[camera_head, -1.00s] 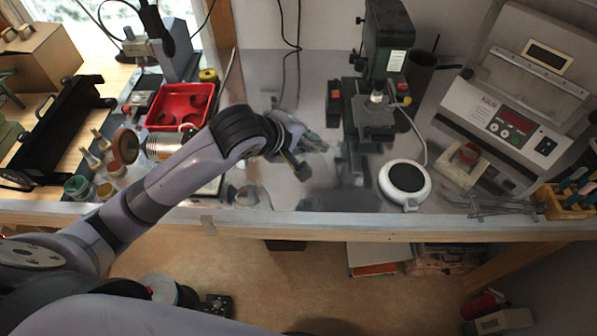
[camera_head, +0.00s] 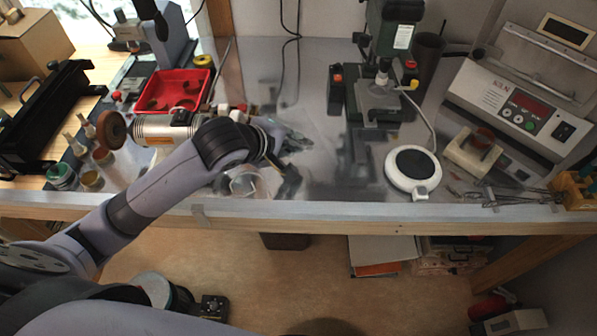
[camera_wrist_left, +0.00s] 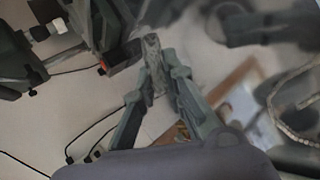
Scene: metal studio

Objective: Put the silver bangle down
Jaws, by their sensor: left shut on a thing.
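My left gripper (camera_head: 298,142) is over the metal-topped bench, left of the green drill press. In the left wrist view, its two fingers (camera_wrist_left: 155,85) are closed on a narrow, textured silver piece, the silver bangle (camera_wrist_left: 152,52), seen nearly edge-on. The bangle is too small and blurred to make out in the head view. I cannot tell whether it touches the bench. My right gripper is not in view.
The green drill press (camera_head: 378,95) and white round scale (camera_head: 412,170) stand to the right. A clear glass dish (camera_head: 248,184) is just below my left wrist. A red tray (camera_head: 172,91) is at left. Bare metal bench lies between gripper and press.

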